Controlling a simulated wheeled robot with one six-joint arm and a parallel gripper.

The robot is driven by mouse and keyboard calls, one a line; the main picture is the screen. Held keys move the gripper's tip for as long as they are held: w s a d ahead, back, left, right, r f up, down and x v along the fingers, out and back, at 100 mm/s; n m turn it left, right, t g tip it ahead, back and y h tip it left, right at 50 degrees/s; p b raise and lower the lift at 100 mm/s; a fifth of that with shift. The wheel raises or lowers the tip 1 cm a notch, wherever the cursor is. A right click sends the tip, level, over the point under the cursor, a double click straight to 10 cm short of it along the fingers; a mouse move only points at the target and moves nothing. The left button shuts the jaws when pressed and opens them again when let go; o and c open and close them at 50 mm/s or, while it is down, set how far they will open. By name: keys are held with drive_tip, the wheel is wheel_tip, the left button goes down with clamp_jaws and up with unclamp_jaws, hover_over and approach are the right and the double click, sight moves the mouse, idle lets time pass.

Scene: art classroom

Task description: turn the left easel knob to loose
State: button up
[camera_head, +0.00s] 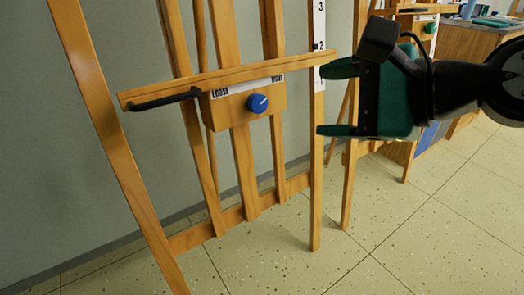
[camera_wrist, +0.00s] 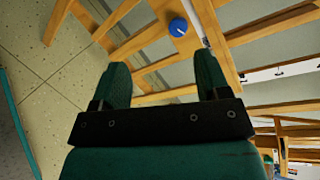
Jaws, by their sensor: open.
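The left easel (camera_head: 240,165) is wooden and stands in the left half of the head view. Its blue knob (camera_head: 257,104) sits on a wooden block under the tray ledge, below a label reading "LOOSE" at left and "TIGHT" at right. The knob's white pointer line tilts up and to the right, toward the tight side. In the wrist view the knob (camera_wrist: 178,27) shows at the top, beyond the fingertips. My gripper (camera_head: 325,99) is to the right of the knob, apart from it, with its green fingers open and nothing between them (camera_wrist: 160,75).
A black handle (camera_head: 160,101) lies along the ledge's left end. The ledge (camera_head: 230,75) juts out above the knob. A second easel with a green knob (camera_head: 430,28) and a wooden cabinet (camera_head: 470,45) stand at the back right. Tiled floor (camera_head: 430,240) is clear in front.

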drive_tip(key=w+d+f+m+t+y+b, duration=0.1)
drive_tip(key=w+f+m+t+b, duration=0.25)
drive_tip(key=f+m+b, duration=0.65)
drive_tip(key=m+t+p, duration=0.1)
drive_tip(key=t+p, duration=0.1)
drive_tip(key=p, duration=0.6)
approach(261, 104)
drive_tip(key=p+x, duration=0.9)
drive_tip(key=shift+r, duration=0.2)
drive_tip(key=shift+w+a+f+p, duration=0.25)
drive_tip(key=shift+w+a+p, duration=0.1)
drive_tip(key=shift+p, duration=0.2)
drive_tip(key=c, duration=0.9)
